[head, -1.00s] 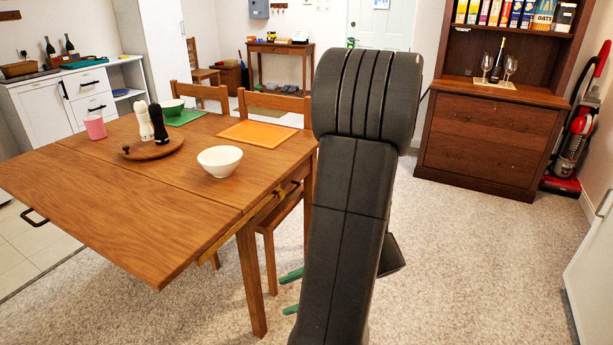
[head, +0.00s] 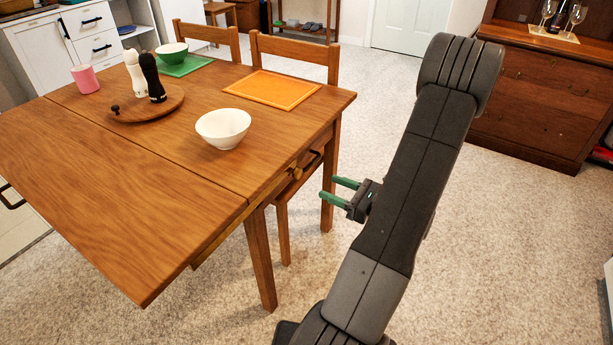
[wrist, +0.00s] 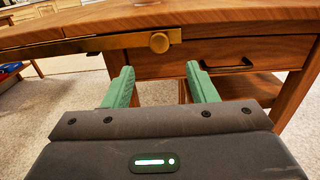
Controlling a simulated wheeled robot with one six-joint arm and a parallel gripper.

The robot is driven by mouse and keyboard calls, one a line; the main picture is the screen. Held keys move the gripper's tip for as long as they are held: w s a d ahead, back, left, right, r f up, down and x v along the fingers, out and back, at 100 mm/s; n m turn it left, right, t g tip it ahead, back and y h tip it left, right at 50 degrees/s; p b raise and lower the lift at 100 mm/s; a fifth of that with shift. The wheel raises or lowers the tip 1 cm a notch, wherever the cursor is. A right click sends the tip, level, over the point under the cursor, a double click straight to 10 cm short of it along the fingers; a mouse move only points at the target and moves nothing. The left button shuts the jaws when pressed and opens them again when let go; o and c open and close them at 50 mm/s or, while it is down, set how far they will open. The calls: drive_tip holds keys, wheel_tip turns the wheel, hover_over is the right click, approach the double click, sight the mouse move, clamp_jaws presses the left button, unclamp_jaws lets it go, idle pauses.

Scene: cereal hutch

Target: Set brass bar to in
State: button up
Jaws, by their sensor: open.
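The brass bar (wrist: 124,41) runs along the table's side under the top in the wrist view, with a round brass knob (wrist: 159,42) at its right end. In the head view the bar (head: 225,229) shows under the raised leaf, with its knob (head: 295,172) near the drawer. My gripper (head: 339,190) is open and empty, to the right of the table and apart from it. In the wrist view its green fingers (wrist: 161,80) are spread, with the knob above and between the tips. How far the bar sticks out is hard to tell.
The wooden table (head: 60,200) carries a white bowl (head: 223,128), an orange mat (head: 272,90) and a round board with two mills. A drawer with a dark handle (wrist: 228,65) is right of the knob. Chairs stand behind. Carpet (head: 480,260) on the right is clear.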

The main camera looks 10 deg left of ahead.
sight(300, 175)
drive_tip(key=x, duration=0.9)
drive_tip(key=shift+b, duration=0.4)
